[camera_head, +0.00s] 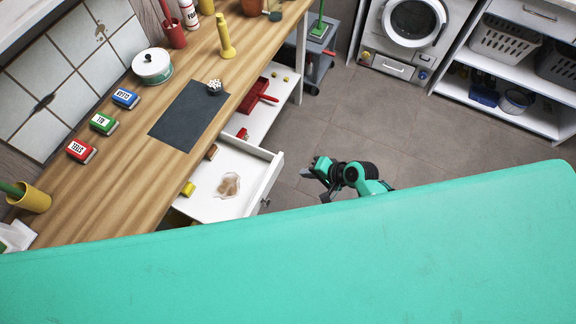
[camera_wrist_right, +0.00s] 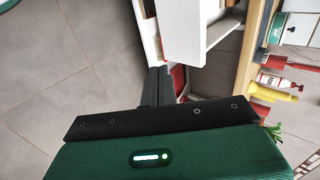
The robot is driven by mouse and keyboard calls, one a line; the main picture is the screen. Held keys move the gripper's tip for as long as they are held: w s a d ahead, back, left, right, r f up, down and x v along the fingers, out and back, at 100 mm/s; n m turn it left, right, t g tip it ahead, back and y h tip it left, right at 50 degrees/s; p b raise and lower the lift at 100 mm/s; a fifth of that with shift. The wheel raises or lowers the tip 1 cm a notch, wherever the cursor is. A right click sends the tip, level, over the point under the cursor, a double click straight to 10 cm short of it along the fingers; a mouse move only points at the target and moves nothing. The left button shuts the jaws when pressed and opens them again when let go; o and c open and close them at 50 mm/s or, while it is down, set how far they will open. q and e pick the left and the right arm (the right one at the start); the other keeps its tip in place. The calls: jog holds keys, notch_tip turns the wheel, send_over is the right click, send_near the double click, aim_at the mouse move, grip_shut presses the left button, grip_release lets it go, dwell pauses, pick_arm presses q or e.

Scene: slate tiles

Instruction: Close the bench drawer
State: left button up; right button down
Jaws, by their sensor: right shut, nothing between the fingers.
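The white bench drawer (camera_head: 210,207) is pulled out from under the wooden worktop, with its front panel (camera_head: 263,184) and a small dark knob (camera_head: 266,202) facing the open floor. A pale brown item in clear wrap and a yellow object lie inside it. My right gripper (camera_head: 311,172) is to the right of the drawer front, shut and empty, with a gap between them in the head view. In the right wrist view its dark fingers (camera_wrist_right: 157,86) show close to the white drawer front (camera_wrist_right: 147,32); contact cannot be told. My left gripper is not in view.
A white shelf with red items (camera_head: 258,96) is under the bench. Tiled floor (camera_head: 340,120) right of the drawer is clear.

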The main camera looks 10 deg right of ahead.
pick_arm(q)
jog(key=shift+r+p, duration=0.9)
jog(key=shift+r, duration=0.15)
pick_arm(e)
jog(key=shift+w+a+f, duration=0.45)
jog(key=shift+w+a, duration=0.2)
jog(key=shift+a, duration=0.25)
jog(key=shift+w+a+f, duration=0.45)
jog(key=shift+w+a, duration=0.25)
jog(key=shift+a, duration=0.25)
jog(key=shift+w+a+f, duration=0.45)
jog(key=shift+w+a, duration=0.2)
jog(key=shift+a, duration=0.25)
